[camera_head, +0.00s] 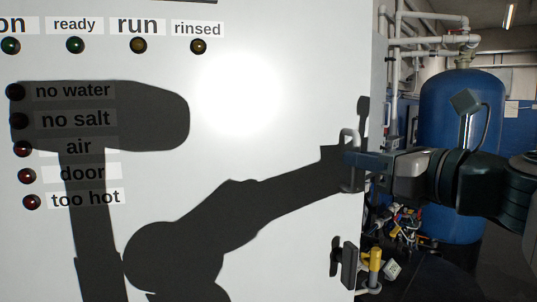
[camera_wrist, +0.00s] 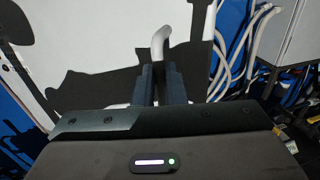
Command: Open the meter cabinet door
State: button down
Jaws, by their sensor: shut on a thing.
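The white cabinet front (camera_head: 285,255) fills the left and middle of the head view, with labelled indicator lamps on it. A silver bar handle (camera_head: 349,137) stands on it near its right edge. My gripper (camera_head: 352,165) reaches in from the right and is shut on this handle. In the wrist view the handle's bent upper end (camera_wrist: 161,40) rises between my two dark fingers (camera_wrist: 159,82); its lower part is hidden by them. I cannot tell whether the door stands ajar.
A black latch-like part (camera_head: 348,262) sits below the handle, beside a yellow and grey fitting (camera_head: 375,258). A blue tank (camera_head: 450,110) and white pipes (camera_head: 430,18) stand behind my arm at right. Cluttered small parts (camera_head: 405,220) lie beyond the cabinet edge.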

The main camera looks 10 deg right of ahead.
jog(key=shift+s, duration=0.1)
jog(key=c, duration=1.5)
grip_release()
jog(key=shift+a, duration=0.2)
jog(key=shift+d, duration=0.2)
